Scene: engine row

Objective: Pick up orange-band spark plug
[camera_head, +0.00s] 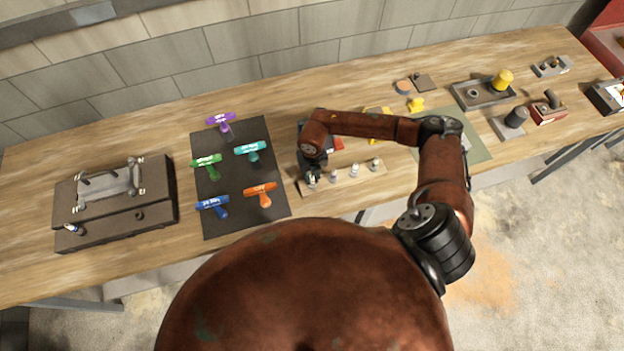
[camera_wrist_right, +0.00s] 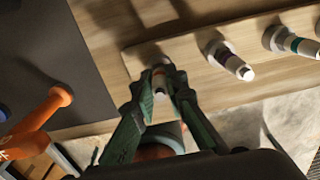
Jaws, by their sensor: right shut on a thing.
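My right gripper (camera_head: 312,179) is over the left end of a light wooden rack (camera_head: 342,186). In the right wrist view its green fingers (camera_wrist_right: 161,84) are shut on a pale spark plug (camera_wrist_right: 159,68). A small orange-brown patch shows between the fingers; the rest of its band is hidden. The plug is at the rack's end hole, and I cannot tell whether it is lifted. Beside it on the rack stand a plug with a purple band (camera_wrist_right: 229,62) and one with a teal band (camera_wrist_right: 296,43). My left gripper is not in view.
A dark mat (camera_head: 235,222) with several coloured T-handle tools lies left of the rack. A dark block with a grey engine part (camera_head: 110,185) stands farther left. Trays and small parts lie on the bench at right.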

